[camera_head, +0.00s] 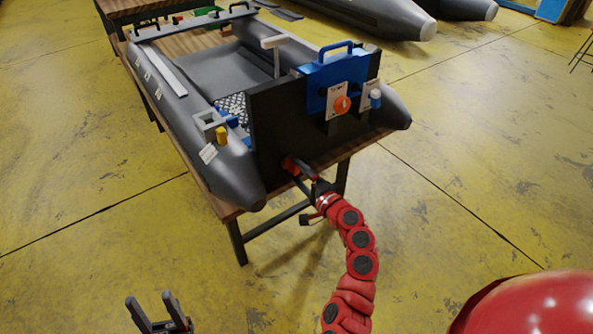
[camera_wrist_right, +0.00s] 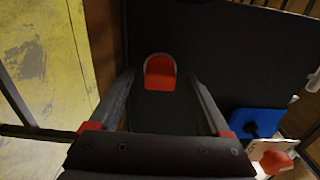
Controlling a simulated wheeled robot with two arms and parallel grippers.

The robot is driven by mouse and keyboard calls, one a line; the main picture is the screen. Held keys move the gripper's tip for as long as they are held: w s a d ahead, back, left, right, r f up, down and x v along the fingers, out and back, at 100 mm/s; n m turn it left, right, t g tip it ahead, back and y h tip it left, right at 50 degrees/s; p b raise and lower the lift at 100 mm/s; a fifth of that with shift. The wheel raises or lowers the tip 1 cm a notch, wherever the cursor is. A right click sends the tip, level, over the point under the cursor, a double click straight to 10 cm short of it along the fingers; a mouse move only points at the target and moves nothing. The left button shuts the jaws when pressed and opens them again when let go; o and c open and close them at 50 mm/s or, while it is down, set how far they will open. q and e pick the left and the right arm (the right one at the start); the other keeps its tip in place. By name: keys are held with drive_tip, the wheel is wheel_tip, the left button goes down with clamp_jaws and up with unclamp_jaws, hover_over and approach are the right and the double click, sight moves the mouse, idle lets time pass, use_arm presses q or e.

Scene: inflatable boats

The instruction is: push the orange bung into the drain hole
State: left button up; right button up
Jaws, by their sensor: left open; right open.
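An orange-red bung (camera_wrist_right: 160,76) shows in the right wrist view, with a pale rim around its top, at the dark transom board (camera_wrist_right: 212,48). The drain hole itself is not visible, and I cannot tell how deep the bung sits. My right gripper (camera_head: 299,171) is open at the low part of the transom (camera_head: 290,118) in the head view. In the wrist view its two fingers stand on either side of the bung, with gaps between. My left gripper (camera_head: 155,305) is open and empty, low in the head view, away from the boat.
The grey inflatable boat (camera_head: 150,93) rests on a wooden table (camera_head: 221,205). An orange knob (camera_head: 341,104) on a white plate and a blue bracket (camera_head: 322,76) are higher on the transom. A yellow-capped item (camera_head: 221,134) is on the left.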

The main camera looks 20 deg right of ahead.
drive_tip(key=v, duration=1.6)
drive_tip(key=shift+s, duration=0.3)
drive_tip(key=shift+d, duration=0.1)
